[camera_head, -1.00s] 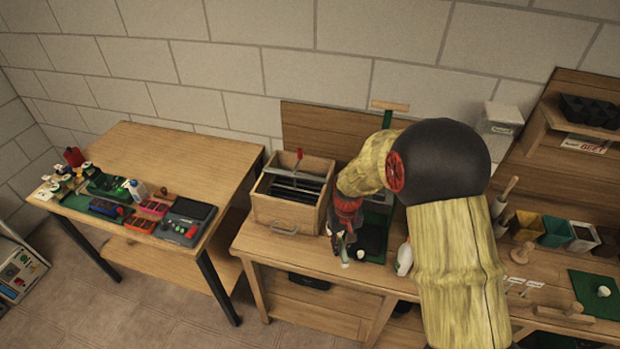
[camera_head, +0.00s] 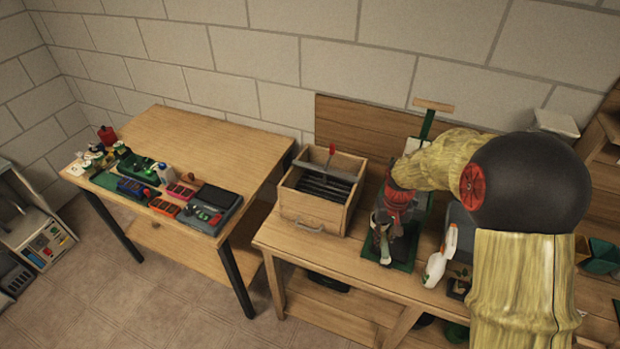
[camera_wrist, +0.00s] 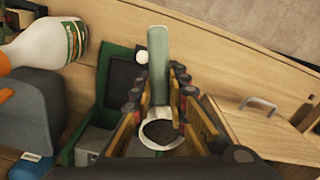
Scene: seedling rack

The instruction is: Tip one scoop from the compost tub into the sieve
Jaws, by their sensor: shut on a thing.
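In the wrist view my gripper (camera_wrist: 160,112) is shut on a scoop with a flat grey-green handle (camera_wrist: 158,62). A pale round rim with dark matter inside (camera_wrist: 160,133) shows between the fingers; it looks like the scoop's bowl, partly hidden. The wooden box (camera_head: 312,212) has dark slats inside and a red-handled bar across its top. I cannot tell whether it is the sieve. No compost tub can be made out for certain.
A white spray bottle (camera_head: 437,262) stands right of the mat; it also shows in the wrist view (camera_wrist: 42,45). A grey container (camera_wrist: 32,110) is beside it. A separate table (camera_head: 190,140) at left holds devices and small parts. Bare benchtop lies before the box.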

